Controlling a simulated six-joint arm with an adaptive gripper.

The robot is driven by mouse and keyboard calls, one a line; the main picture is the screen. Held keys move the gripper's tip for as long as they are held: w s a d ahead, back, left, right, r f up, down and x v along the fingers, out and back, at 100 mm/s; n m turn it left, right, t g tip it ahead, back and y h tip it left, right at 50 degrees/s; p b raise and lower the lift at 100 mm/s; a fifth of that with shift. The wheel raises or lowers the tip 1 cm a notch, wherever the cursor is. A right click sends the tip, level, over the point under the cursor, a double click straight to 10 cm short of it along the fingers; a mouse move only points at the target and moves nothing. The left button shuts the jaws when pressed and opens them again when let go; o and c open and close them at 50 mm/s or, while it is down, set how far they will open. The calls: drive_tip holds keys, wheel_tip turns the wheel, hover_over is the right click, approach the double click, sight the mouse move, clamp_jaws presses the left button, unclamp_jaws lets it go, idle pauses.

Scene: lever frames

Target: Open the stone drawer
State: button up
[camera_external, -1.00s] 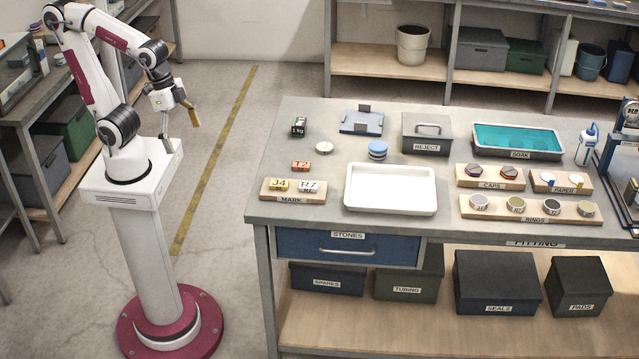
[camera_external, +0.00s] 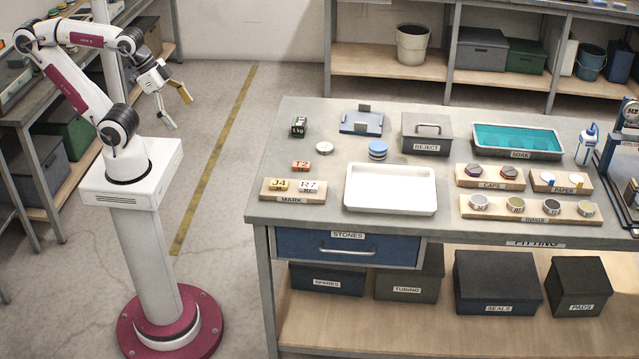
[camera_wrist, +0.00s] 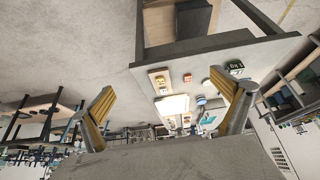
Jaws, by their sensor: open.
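The stone drawer (camera_external: 375,249) is a blue drawer front labelled STONES, set under the left end of the workbench. It has a pale bar handle (camera_external: 347,251) and sits closed in its frame. My gripper (camera_external: 178,108) is open and empty. It is over the floor to the left of the bench, higher than the drawer and well apart from it. In the wrist view, the two yellow-padded fingers of my gripper (camera_wrist: 170,110) are spread wide, with the bench beyond them. I cannot make out the drawer handle in that view.
On the workbench (camera_external: 300,225) stand a white tray (camera_external: 391,189), a MARK board (camera_external: 292,198), a REJECT box (camera_external: 427,134) and a teal SOAK tray (camera_external: 516,138). Lidded boxes, including SPARES (camera_external: 327,280), stand on the shelf below the drawer. The floor left of the bench is clear.

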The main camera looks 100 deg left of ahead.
drive_tip(key=c, duration=1.9)
drive_tip(key=shift+w, duration=0.15)
drive_tip(key=c, duration=0.5)
drive_tip(key=n+t, duration=0.7)
drive_tip(key=n, duration=1.4)
hover_over(327, 252)
drive_tip(key=w+d, duration=0.1)
drive_tip(key=d, duration=0.2)
wheel_tip(327, 252, down, 16)
drive_tip(key=shift+c, duration=0.2)
drive_tip(key=f+n+y, duration=0.1)
drive_tip(key=f+n, duration=0.1)
drive_tip(key=f, duration=0.3)
drive_tip(key=f+n+t+y, duration=0.1)
drive_tip(key=f+n, duration=0.1)
drive_tip(key=f, duration=0.3)
drive_tip(key=f+n+t+y, duration=0.1)
drive_tip(key=f+n+y, duration=0.1)
drive_tip(key=f, duration=0.3)
drive_tip(key=shift+s+d+f+n, duration=0.3)
drive_tip(key=shift+s+n, duration=0.1)
drive_tip(key=shift+n, duration=0.1)
drive_tip(key=shift+s+a+f+y, duration=0.5)
drive_tip(key=shift+s+a+f, duration=0.3)
drive_tip(key=shift+s+f, duration=0.2)
